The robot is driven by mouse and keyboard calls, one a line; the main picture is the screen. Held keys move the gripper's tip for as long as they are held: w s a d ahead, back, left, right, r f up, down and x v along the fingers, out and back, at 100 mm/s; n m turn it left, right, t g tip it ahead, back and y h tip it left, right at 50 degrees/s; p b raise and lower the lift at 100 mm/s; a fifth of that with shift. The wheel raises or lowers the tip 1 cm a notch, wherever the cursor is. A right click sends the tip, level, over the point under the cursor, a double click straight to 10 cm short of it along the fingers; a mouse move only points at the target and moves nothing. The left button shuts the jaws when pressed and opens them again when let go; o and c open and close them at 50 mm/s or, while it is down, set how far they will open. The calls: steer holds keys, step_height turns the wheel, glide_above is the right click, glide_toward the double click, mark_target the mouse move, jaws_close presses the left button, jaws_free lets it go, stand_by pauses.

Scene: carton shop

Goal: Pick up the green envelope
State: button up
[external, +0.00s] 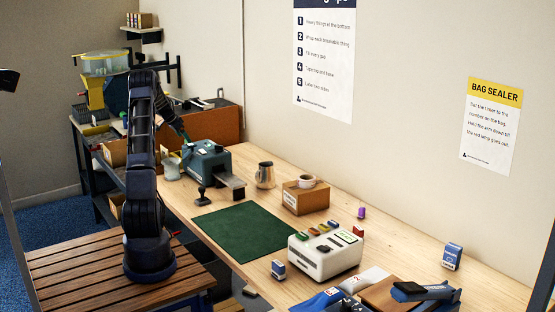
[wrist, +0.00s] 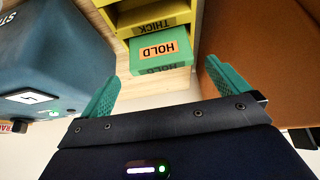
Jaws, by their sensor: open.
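Nothing is held. In the external view my gripper (external: 185,139) is small, beside the teal machine; the green item cannot be made out there.
The yellow rack (wrist: 132,20) has a shelf marked THICK. A teal machine (wrist: 45,60) stands close on the left, and a brown panel (wrist: 250,45) close on the right. In the external view a dark green mat (external: 243,232) lies on the bench, with a label printer-like white device (external: 325,257) nearby.

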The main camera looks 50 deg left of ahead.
steer(key=shift+w+x, duration=0.2)
steer(key=shift+x, duration=3.15)
steer(key=shift+r, duration=0.15)
steer(key=c, duration=0.8)
